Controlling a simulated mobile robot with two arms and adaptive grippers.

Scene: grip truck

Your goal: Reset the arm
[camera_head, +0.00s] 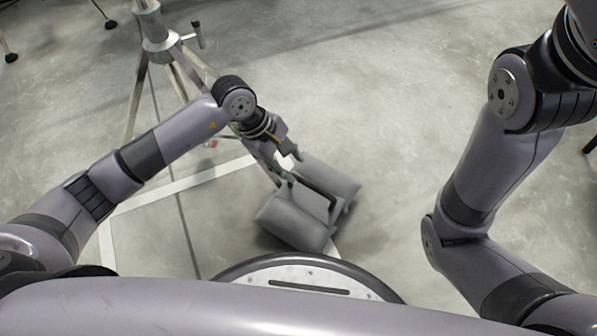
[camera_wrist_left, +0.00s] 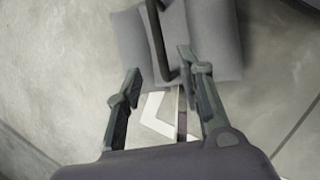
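My left gripper (camera_head: 290,167) is over the floor beside the upper left end of a grey double bag, like a sandbag (camera_head: 290,221), with a dark handle (camera_head: 317,193). In the left wrist view, the two fingers of the left gripper (camera_wrist_left: 155,84) are spread apart with nothing between them. The bag (camera_wrist_left: 213,38) lies beyond the fingertips there, and its handle (camera_wrist_left: 159,42) runs along it near the right fingertip. I cannot tell whether finger and handle touch. My right arm rises at the right of the head view; its gripper is out of the picture.
A metal stand (camera_head: 158,40) with spread legs stands at the upper left, close to my left arm. White tape lines (camera_head: 178,187) mark the concrete floor. The floor between the bag and my right arm is clear.

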